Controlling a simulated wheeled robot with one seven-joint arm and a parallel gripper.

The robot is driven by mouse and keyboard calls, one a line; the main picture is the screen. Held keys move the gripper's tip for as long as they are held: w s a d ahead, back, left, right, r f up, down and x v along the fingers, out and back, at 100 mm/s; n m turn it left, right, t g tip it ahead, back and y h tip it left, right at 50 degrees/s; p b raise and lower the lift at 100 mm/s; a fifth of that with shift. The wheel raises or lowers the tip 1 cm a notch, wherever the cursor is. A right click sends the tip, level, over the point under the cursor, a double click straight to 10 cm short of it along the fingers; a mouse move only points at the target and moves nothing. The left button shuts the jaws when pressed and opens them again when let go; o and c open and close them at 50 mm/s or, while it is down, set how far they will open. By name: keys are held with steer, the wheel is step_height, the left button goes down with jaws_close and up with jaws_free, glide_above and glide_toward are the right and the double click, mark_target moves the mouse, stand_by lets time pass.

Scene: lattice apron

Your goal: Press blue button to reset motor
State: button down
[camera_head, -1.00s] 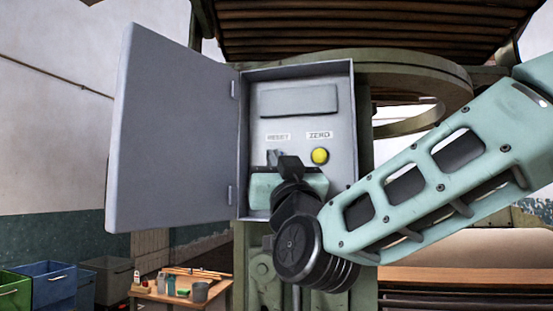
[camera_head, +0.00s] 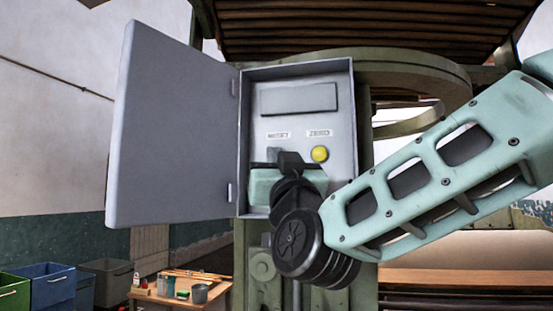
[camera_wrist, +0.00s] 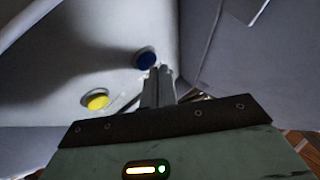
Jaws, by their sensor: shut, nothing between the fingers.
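The open grey control box (camera_head: 345,110) stands in the middle of the head view, with a RESET label (camera_head: 278,135) and a ZERO label (camera_head: 319,133). The yellow button (camera_head: 319,154) sits under ZERO. The blue button (camera_wrist: 146,60) shows in the wrist view; in the head view my gripper hides it under RESET. My gripper (camera_head: 273,154) is shut and empty in front of the box's panel. In the wrist view its fingertips (camera_wrist: 160,72) lie at the lower right edge of the blue button. I cannot tell whether they touch it. The yellow button (camera_wrist: 96,100) is left of the fingers.
The box's door (camera_head: 170,130) is swung open to the left. A blank plate (camera_head: 298,98) is above the labels. A low table (camera_head: 175,298) with small items and several bins (camera_head: 50,284) stand at lower left, away from my arm.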

steer(key=shift+s+a, duration=0.2)
steer(key=shift+s, duration=0.25)
steer(key=shift+s+a+b, duration=0.3)
steer(key=shift+s+b, duration=0.15)
steer(key=shift+s, duration=0.35)
steer(key=shift+s+a+b, duration=0.25)
steer(key=shift+s+b, duration=0.15)
steer(key=shift+s, duration=0.35)
steer(key=shift+s+a+b, duration=0.3)
steer(key=shift+s+b, duration=0.15)
steer(key=shift+s, duration=0.35)
